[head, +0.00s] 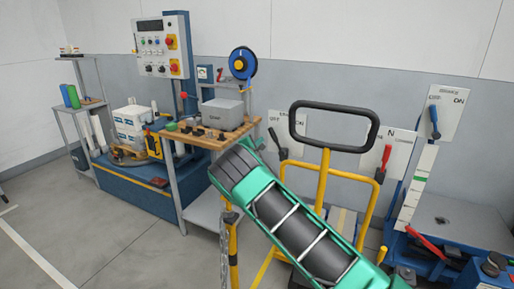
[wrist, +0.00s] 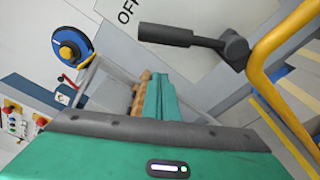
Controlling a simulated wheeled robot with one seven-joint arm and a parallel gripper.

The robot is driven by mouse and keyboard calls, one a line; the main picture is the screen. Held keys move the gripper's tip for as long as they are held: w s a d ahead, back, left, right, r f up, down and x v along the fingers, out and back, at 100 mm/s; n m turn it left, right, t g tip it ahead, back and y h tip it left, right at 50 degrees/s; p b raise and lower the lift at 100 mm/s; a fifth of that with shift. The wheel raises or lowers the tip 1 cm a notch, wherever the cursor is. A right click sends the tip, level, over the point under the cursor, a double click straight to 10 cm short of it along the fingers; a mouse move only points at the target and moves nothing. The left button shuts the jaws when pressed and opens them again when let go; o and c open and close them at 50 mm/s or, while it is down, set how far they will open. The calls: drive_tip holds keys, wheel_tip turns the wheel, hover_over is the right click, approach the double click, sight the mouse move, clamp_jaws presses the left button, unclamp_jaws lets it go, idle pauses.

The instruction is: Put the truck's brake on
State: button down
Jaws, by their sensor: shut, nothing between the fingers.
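A yellow-framed truck (head: 323,180) with a black loop handle (head: 333,106) stands right of centre in the head view, partly behind my green arm. A black lever (head: 273,137) sits on a pale OFF/ON plate (head: 296,130) left of the handle. The black lever (wrist: 190,37) is close in the wrist view, with its grip pointing left.
A wooden-topped workbench (head: 213,137) with a grey box and a blue reel (head: 242,63) stands left of my gripper. Blue machinery (head: 470,222) fills the right. Floor at the left front is clear.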

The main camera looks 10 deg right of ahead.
sight(276, 140)
drive_tip(key=shift+s+d+r, duration=0.4)
drive_tip(key=shift+d+r, duration=0.05)
drive_tip(key=shift+d, duration=0.3)
drive_tip(key=shift+s+d+r, duration=0.35)
drive_tip(key=shift+d+r, duration=0.1)
drive_tip(key=shift+d, duration=0.3)
drive_tip(key=shift+a+r, duration=0.1)
drive_tip(key=shift+a, duration=0.05)
